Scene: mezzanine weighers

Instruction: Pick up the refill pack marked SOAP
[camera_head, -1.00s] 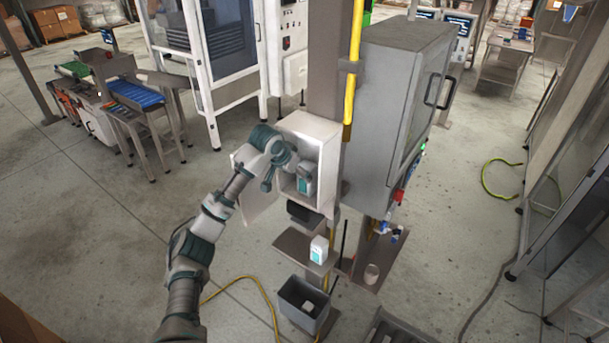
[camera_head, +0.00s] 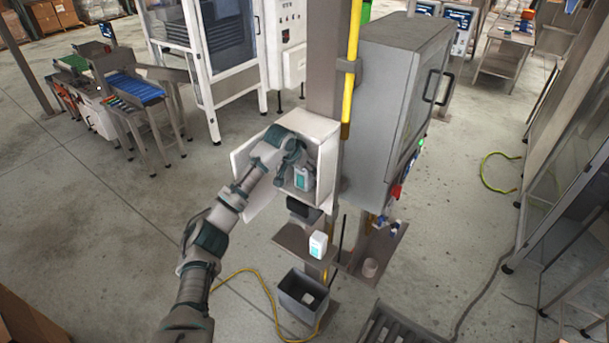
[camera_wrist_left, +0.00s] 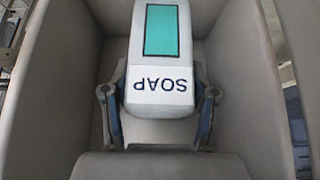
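The refill pack marked SOAP (camera_wrist_left: 160,85) is white with a teal panel. Its lettering is upside down in the left wrist view. It stands inside the open white cabinet (camera_head: 326,182) on the post, and the pack also shows in the head view (camera_head: 301,179). My left gripper (camera_wrist_left: 160,100) reaches into the cabinet, with one finger on each side of the pack. The fingers look open, with narrow gaps beside the pack. In the head view the left gripper (camera_head: 291,165) partly covers the cabinet's inside. My right gripper is in neither view.
A similar white pack (camera_head: 318,245) stands on a small shelf (camera_head: 292,238) below the cabinet. A dark bin (camera_head: 290,303) is on the floor under it. The post and a large grey enclosure (camera_head: 385,110) stand close on the right. The cabinet walls closely flank the gripper.

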